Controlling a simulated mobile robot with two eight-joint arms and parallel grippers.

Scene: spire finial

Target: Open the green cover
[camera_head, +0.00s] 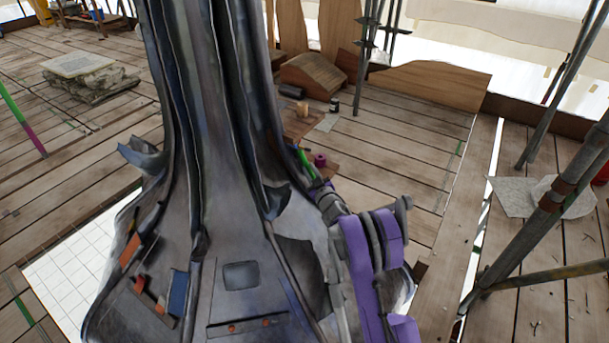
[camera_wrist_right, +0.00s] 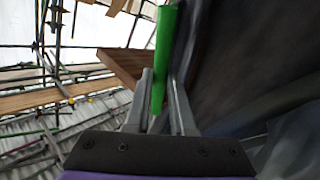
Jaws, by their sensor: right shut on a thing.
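A narrow green bar (camera_head: 305,162) shows just right of the grey spire in the head view. It also shows in the right wrist view (camera_wrist_right: 163,50), upright between the fingers. I cannot tell whether it is the green cover itself or a part of it. My right gripper (camera_head: 316,183), on the purple arm, reaches around the spire's right side. In the right wrist view its two fingers (camera_wrist_right: 159,92) are shut on the lower part of the green bar. The bar's far side is hidden. My left gripper is not in view.
The tall grey fluted spire (camera_head: 225,140) fills the middle, close to my right arm. Scaffold poles (camera_head: 545,215) stand at right. A wooden box (camera_head: 314,76) stands behind. Plank floor (camera_head: 410,130) is open at right.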

